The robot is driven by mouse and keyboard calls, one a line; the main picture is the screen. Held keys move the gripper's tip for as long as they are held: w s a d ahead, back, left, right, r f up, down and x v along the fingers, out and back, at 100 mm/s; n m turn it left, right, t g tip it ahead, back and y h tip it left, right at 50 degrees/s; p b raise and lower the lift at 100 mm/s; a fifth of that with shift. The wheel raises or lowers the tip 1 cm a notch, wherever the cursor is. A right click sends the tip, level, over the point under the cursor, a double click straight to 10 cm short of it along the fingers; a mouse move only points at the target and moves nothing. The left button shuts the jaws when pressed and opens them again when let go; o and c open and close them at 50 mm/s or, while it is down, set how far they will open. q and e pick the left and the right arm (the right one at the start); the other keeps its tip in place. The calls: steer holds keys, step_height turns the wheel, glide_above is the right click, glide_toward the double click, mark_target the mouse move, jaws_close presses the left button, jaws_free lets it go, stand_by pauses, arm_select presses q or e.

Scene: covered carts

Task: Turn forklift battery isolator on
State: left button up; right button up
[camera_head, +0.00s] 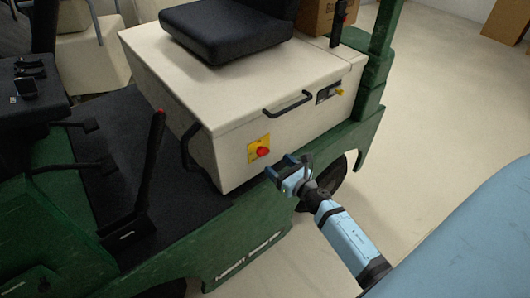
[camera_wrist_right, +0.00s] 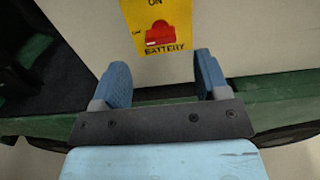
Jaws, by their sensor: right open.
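The battery isolator is a red knob (camera_head: 263,152) on a yellow plate (camera_head: 258,146) on the cream side panel of the forklift (camera_head: 225,165). In the right wrist view the red knob (camera_wrist_right: 159,33) sits on the yellow plate (camera_wrist_right: 178,14), with "ON" above it, smaller lettering at its left and "BATTERY" below. My right gripper (camera_head: 279,168) is open and empty, just right of and below the knob in the head view. In the right wrist view its two blue fingers (camera_wrist_right: 161,82) stand apart below the knob, not touching it. My left gripper is not in view.
A black handle (camera_head: 287,104) and a small dark panel with a yellow knob (camera_head: 339,93) are on the same cream housing. A black seat (camera_head: 225,35) is on top. A red-topped lever (camera_head: 150,160) rises from the dark floor plate.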

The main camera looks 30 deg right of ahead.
mark_target(266, 154)
steer(key=w, duration=0.7)
steer(key=shift+a, duration=0.3)
steer(key=c, duration=0.9)
